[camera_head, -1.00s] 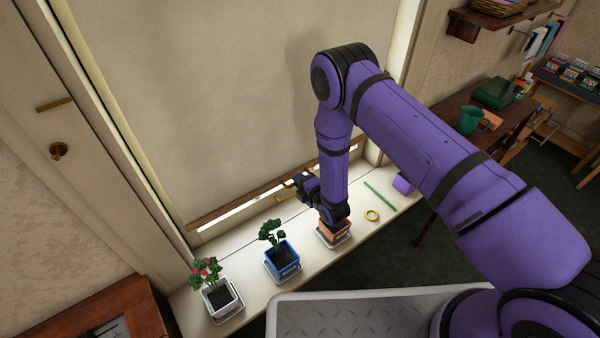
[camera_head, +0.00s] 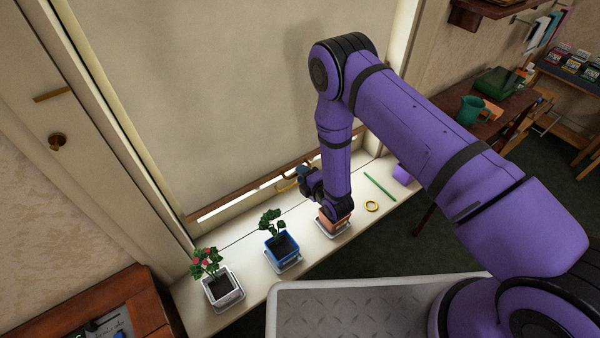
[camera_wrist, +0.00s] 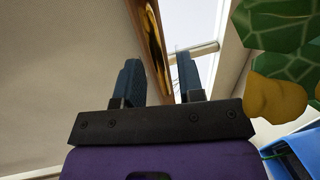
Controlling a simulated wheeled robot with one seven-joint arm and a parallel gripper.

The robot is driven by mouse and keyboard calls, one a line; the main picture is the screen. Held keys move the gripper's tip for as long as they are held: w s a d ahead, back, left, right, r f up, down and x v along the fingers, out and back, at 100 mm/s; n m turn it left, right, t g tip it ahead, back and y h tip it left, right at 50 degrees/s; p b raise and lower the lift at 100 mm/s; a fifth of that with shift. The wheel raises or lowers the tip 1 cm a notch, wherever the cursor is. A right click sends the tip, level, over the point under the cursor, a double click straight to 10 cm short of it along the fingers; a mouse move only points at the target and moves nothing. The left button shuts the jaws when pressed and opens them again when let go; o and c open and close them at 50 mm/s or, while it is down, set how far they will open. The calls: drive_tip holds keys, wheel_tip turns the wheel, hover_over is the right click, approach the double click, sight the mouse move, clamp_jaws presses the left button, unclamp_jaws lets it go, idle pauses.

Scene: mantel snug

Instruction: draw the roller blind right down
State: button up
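The beige roller blind (camera_head: 220,100) covers most of the window. Its wooden bottom bar (camera_head: 235,198) hangs a little above the sill, with a thin bright gap beneath. A brass-coloured pull (camera_head: 287,186) is on the bar, just left of my gripper (camera_head: 306,180). In the wrist view my gripper (camera_wrist: 160,66) has its two dark fingers apart. The wooden bar (camera_wrist: 147,12) and the brass-coloured pull (camera_wrist: 154,42) lie beyond and partly between the fingertips. I cannot tell whether the fingers touch them. My wrist hides part of the bar in the head view.
On the sill (camera_head: 240,262) stand a white pot (camera_head: 222,288), a blue pot (camera_head: 283,250) and a terracotta pot (camera_head: 330,226) close under my wrist. A yellow ring (camera_head: 371,206) and a green stick (camera_head: 380,187) lie to the right. Leaves (camera_wrist: 285,30) crowd the wrist view's right side.

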drive_tip(key=v, duration=0.9)
drive_tip(key=shift+c, duration=0.4)
